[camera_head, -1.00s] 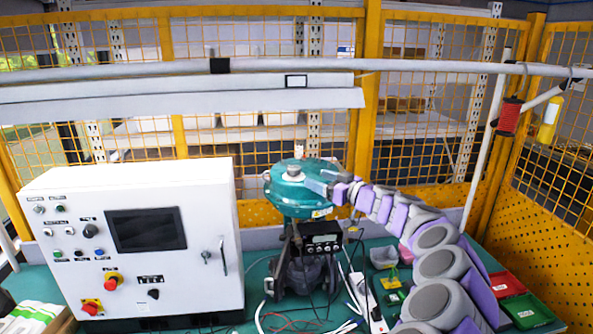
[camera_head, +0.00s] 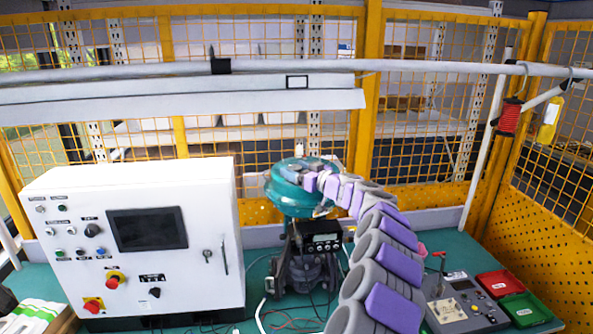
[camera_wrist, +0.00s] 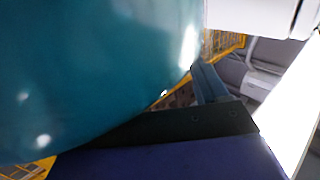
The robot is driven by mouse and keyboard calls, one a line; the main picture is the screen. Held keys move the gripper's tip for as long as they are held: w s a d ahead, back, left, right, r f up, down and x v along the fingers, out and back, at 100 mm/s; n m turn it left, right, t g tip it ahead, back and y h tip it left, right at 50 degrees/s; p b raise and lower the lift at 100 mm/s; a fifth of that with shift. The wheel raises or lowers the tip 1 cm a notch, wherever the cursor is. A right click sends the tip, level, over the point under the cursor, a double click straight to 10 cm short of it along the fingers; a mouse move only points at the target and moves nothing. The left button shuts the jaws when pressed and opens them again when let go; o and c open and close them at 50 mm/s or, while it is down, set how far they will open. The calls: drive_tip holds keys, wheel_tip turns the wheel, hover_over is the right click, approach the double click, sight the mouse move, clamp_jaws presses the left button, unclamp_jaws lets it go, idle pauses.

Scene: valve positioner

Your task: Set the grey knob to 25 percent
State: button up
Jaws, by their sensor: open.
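A dark grey-looking knob (camera_head: 92,230) sits on the upper left of the white control cabinet's face; a darker knob (camera_head: 154,293) sits lower down. I cannot tell which is the grey knob, and their markings are too small to read. My gripper (camera_head: 292,172) is at the top of the teal round housing (camera_head: 290,200), well to the right of both knobs. It is open and I see nothing held. In the wrist view the teal housing (camera_wrist: 90,75) fills the left side, very close, and one finger (camera_wrist: 207,84) shows beside it. No knob shows there.
The white cabinet (camera_head: 205,280) stands at left with a dark screen (camera_head: 147,229). A small black device (camera_head: 320,238) is under the housing. A grey instrument box (camera_head: 462,300) and red and green trays (camera_head: 498,284) are at right. Cables lie on the table.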

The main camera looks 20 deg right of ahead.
drive_tip(key=shift+d, duration=0.45)
drive_tip(key=shift+c, duration=1.3)
drive_tip(key=shift+s+a, duration=0.1)
drive_tip(key=shift+a, duration=0.15)
drive_tip(key=c, duration=0.8)
